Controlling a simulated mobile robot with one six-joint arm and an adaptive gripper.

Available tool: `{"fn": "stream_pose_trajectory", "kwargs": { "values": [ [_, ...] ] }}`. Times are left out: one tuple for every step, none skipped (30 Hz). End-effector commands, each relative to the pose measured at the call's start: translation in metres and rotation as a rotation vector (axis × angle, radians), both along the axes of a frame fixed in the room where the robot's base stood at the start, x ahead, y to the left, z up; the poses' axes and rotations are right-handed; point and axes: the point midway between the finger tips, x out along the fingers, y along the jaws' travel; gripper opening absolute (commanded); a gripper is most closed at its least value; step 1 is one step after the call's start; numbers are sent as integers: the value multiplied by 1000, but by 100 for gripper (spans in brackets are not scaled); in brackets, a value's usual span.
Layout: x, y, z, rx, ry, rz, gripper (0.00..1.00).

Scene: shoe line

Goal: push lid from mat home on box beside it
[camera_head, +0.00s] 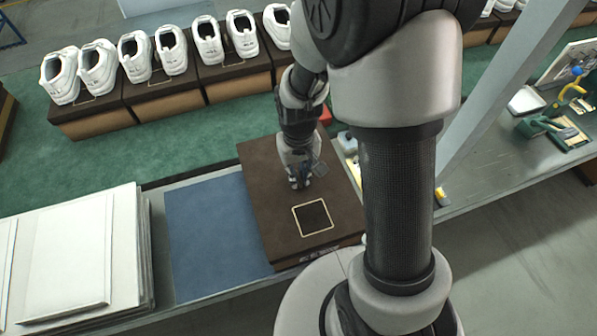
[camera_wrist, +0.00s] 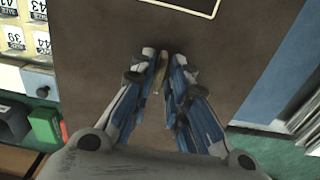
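The dark brown lid (camera_head: 268,215), with a pale square outline on top, lies over the box (camera_head: 286,266) right of the mat. Only a narrow strip of the box's lighter brown side shows below the lid, and I cannot tell whether the lid is fully down. The blue mat (camera_head: 212,235) is bare. My gripper (camera_head: 299,184) points down at the lid top, behind the square. In the wrist view my gripper (camera_wrist: 164,58) has its fingertips close together over the brown lid (camera_wrist: 110,60), holding nothing visible. Whether they touch the lid is unclear.
A stack of white boards (camera_head: 75,250) stands left of the mat. Brown boxes (camera_head: 165,107) with white shoes line the back. Size-label cards (camera_wrist: 14,38) and a green block (camera_wrist: 45,125) lie beside the lid. My arm hides part of the bench at right.

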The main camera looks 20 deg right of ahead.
Motion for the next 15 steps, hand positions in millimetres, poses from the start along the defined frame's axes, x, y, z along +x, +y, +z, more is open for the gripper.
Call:
{"fn": "stream_pose_trajectory", "kwargs": {
  "values": [
    [0,0,0,0,0,0,22],
    [0,0,0,0,0,0,24],
    [0,0,0,0,0,0,26],
    [0,0,0,0,0,0,28],
    [0,0,0,0,0,0,30],
    [0,0,0,0,0,0,30],
    [0,0,0,0,0,0,30],
    [0,0,0,0,0,0,30],
    [0,0,0,0,0,0,30],
    [0,0,0,0,0,0,30],
    [0,0,0,0,0,0,30],
    [0,0,0,0,0,0,30],
    [0,0,0,0,0,0,30],
    [0,0,1,0,-1,0,30],
    [0,0,2,0,-2,0,30]
  ]
}}
